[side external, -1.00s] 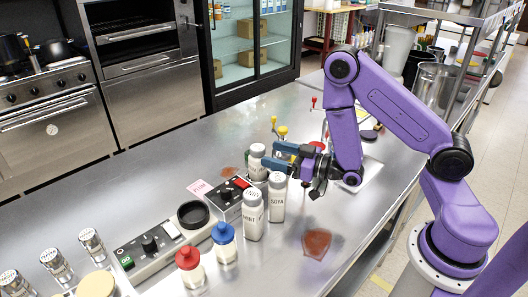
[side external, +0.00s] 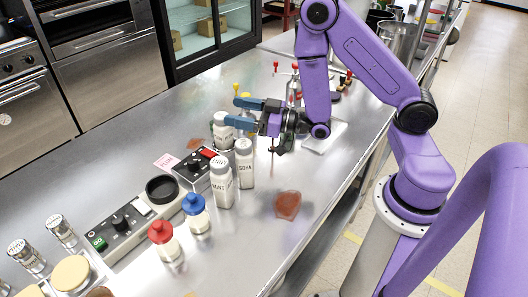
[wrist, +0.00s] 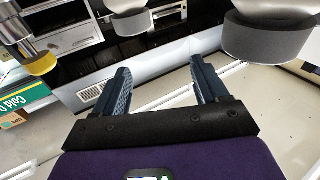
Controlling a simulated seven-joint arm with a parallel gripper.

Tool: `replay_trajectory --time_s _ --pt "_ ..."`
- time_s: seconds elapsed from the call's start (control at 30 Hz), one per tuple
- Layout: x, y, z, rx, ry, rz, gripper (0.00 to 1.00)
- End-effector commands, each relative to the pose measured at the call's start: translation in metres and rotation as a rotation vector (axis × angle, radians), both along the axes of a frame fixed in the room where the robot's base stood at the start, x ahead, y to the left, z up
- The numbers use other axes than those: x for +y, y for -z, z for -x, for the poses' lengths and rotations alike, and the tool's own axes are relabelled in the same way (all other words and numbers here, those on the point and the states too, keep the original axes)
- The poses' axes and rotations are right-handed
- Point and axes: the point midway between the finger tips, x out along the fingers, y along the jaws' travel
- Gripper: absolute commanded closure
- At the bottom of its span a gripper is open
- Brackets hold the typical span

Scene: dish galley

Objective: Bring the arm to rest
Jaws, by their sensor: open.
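My gripper (side external: 232,110) is at the end of the purple arm, above the far part of the steel counter. Its two blue fingers point left in the side view, near the top of a white shaker (side external: 222,132). The lower finger overlaps the shaker's top in that view; I cannot tell whether they touch. In the wrist view the fingers (wrist: 158,80) are spread apart with nothing between them.
Shakers marked SOYA (side external: 245,168) and MINT (side external: 222,188) stand close by. A control box with a red button (side external: 204,165), a blue-capped bottle (side external: 196,218) and a red-capped bottle (side external: 165,245) are nearer. A reddish patch (side external: 287,205) lies on open counter (side external: 270,250).

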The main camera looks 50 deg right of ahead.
Motion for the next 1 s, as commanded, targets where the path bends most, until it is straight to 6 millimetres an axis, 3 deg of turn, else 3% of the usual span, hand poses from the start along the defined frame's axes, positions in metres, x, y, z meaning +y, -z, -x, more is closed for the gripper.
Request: replay_trajectory --time_s 0.27,0.53,0.77,1.0 --pt "0.054 -0.005 0.006 0.159 -0.136 0.136 0.27" --pt "0.094 -0.008 0.036 0.33 -0.267 0.316 0.27" --pt "0.105 -0.003 0.072 0.498 -0.339 0.468 0.27" --pt "0.098 0.004 0.123 0.708 -0.392 0.634 0.27"
